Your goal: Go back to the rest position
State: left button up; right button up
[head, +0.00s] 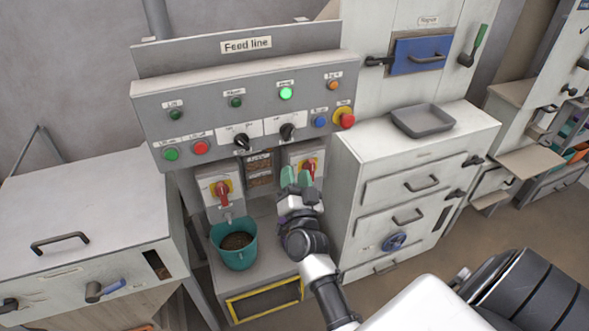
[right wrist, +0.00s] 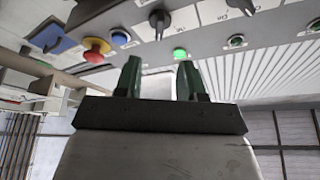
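My right gripper (head: 297,180) is raised in front of the feed line panel (head: 230,107), just left of the right red-and-yellow rotary switch (head: 309,168). In the right wrist view its two green fingers (right wrist: 158,80) stand apart with nothing between them. The panel's lit green lamp (head: 286,93) also shows beyond the fingers in the wrist view (right wrist: 180,54). My left gripper is not in either view.
A teal bucket (head: 236,252) with brown pellets stands under the left rotary switch (head: 222,190). A white cabinet (head: 420,180) with a grey tray (head: 423,121) stands to the right. A white machine top (head: 90,205) is at the left. Open floor (head: 520,228) lies at right.

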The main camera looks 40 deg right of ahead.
dwell(0.4)
jog(key=a+f+n+g+y+b, duration=0.1)
jog(key=a+f+n+g+y, duration=0.15)
jog(key=f, duration=0.75)
jog(key=a+f+n+g+y+b, duration=0.1)
jog(key=a+f+n+y, duration=0.25)
jog(key=f, duration=0.65)
jog(key=s+a+f+n+g+y+b, duration=0.1)
jog(key=s+a+f+n+g+y, duration=0.1)
jog(key=s+f, duration=0.5)
jog(key=s+a+f+n+g+y+b, duration=0.1)
jog(key=s+a+f+g, duration=0.15)
jog(key=f, duration=0.75)
jog(key=s+a+f+n+g+y+b, duration=0.1)
jog(key=s+f+g, duration=0.1)
jog(key=s+f, duration=0.5)
jog(key=s+a+f+n+g, duration=0.1)
jog(key=s+f+n+g, duration=0.15)
jog(key=s+f, duration=0.45)
jog(key=s+d+f+n+g+b, duration=0.1)
jog(key=s+f+g, duration=0.2)
jog(key=s, duration=0.7)
jog(key=s+d+f+g, duration=0.2)
jog(key=s+f, duration=0.3)
jog(key=s, duration=0.5)
jog(key=shift+s+d+f+n+g+b, duration=0.2)
jog(key=shift+s+n+g+b, duration=0.15)
jog(key=shift+g, duration=0.2)
